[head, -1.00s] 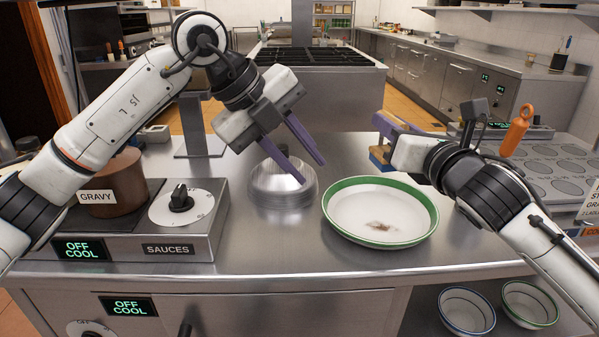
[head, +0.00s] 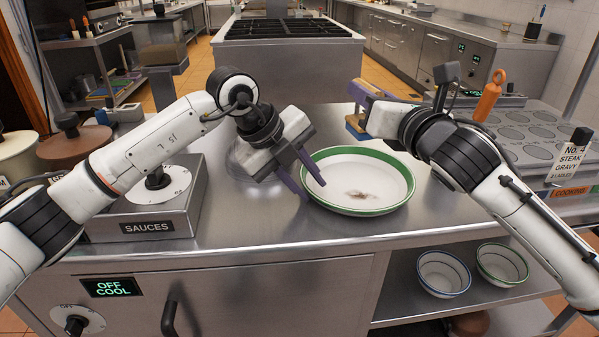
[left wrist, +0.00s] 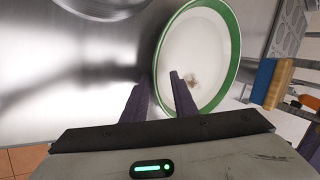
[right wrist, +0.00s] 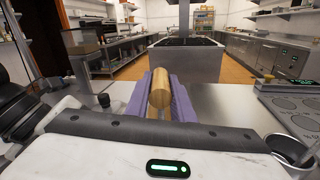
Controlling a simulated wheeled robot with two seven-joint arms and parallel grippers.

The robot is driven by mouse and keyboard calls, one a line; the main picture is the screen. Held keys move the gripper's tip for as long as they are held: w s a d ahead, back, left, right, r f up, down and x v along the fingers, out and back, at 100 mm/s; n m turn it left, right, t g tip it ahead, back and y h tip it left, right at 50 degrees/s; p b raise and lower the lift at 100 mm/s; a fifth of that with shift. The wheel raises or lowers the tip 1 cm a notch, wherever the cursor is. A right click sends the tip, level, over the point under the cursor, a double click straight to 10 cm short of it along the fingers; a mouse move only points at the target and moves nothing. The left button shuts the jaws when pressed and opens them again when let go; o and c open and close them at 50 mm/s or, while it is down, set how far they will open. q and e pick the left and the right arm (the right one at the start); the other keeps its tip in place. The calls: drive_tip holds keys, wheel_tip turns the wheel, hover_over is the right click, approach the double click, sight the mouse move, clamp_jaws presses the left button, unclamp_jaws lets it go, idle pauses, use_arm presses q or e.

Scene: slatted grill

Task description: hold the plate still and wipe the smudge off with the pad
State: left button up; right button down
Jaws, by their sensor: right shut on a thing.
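A white plate with a green rim (head: 336,204) lies on the steel counter; it also shows in the left wrist view (left wrist: 232,35). A brown smudge (head: 360,194) marks its middle. My left gripper (head: 309,190) is open at the plate's left edge. In the left wrist view one finger is outside the rim and the other inside; contact is unclear. My right gripper (right wrist: 161,82) is shut on the round wooden handle (right wrist: 160,92) of the pad. The pad (head: 356,129), wood with a blue layer, is held beyond the plate's back right edge, clear of the smudge.
A round steel dish (head: 240,160) stands behind my left gripper. A sauce warmer with a knob (head: 150,222) is at left. Counter in front of the plate is clear.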

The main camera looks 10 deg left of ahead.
use_arm(q)
drive_tip(key=shift+d+f, duration=0.1)
clamp_jaws()
idle(2.5)
